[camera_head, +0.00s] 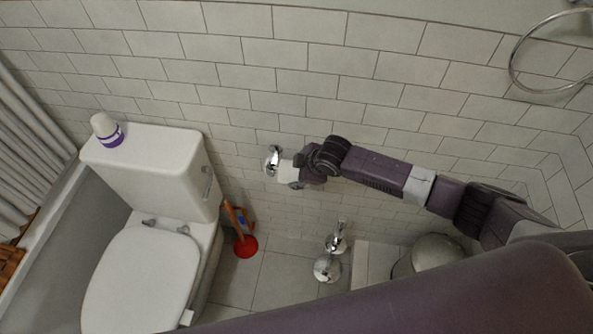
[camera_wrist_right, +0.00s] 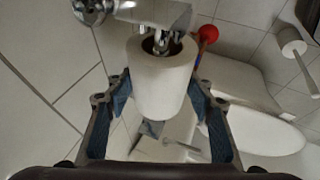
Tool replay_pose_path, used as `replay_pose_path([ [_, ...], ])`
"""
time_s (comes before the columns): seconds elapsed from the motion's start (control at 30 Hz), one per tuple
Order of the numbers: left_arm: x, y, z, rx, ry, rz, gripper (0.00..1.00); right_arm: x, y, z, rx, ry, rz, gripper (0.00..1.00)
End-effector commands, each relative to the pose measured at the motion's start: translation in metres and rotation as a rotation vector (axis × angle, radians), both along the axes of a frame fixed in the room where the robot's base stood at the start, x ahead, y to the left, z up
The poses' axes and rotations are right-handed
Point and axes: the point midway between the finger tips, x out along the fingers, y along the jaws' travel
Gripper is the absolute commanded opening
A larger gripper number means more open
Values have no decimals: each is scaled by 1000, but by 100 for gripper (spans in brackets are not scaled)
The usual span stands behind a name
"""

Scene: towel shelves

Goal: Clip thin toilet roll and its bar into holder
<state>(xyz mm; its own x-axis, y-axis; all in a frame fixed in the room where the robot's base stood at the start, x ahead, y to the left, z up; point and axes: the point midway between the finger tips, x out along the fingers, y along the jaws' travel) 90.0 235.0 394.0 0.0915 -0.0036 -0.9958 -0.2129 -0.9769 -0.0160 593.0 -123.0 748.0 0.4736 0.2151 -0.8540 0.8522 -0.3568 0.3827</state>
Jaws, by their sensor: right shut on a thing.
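The white toilet roll (camera_wrist_right: 160,88) sits between the two fingers of my right gripper (camera_wrist_right: 160,100) in the right wrist view. A chrome bar end (camera_wrist_right: 165,43) shows at the roll's open core. The chrome holder (camera_wrist_right: 150,12) lies just beyond that end; I cannot tell whether bar and holder touch or are clipped. In the head view the holder (camera_head: 272,158) is on the tiled wall, and the roll (camera_head: 284,171) is right beside it, in my right gripper (camera_head: 291,176). The gripper is shut on the roll. My left gripper is not in view.
A white toilet (camera_head: 145,280) with a purple-banded container (camera_head: 106,130) on its tank stands at left. A red plunger (camera_head: 246,246), chrome stand (camera_head: 328,267) and bin (camera_head: 430,252) are on the floor. A towel ring (camera_head: 512,65) hangs at upper right.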

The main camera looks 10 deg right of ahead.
Motion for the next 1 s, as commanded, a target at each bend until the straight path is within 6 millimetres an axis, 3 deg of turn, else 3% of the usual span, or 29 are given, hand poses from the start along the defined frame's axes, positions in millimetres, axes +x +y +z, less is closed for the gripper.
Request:
replay_pose_path([
  [0.17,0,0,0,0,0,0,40,0,0,-3,0,0,0,23],
  [0.2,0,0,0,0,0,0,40,0,0,-3,0,0,0,50],
  [0.4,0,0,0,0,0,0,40,0,0,-3,0,0,0,69],
  [0.77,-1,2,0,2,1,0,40,-2,-1,1,0,0,0,69],
  [1.0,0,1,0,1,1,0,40,-17,-9,28,0,-1,1,69],
])
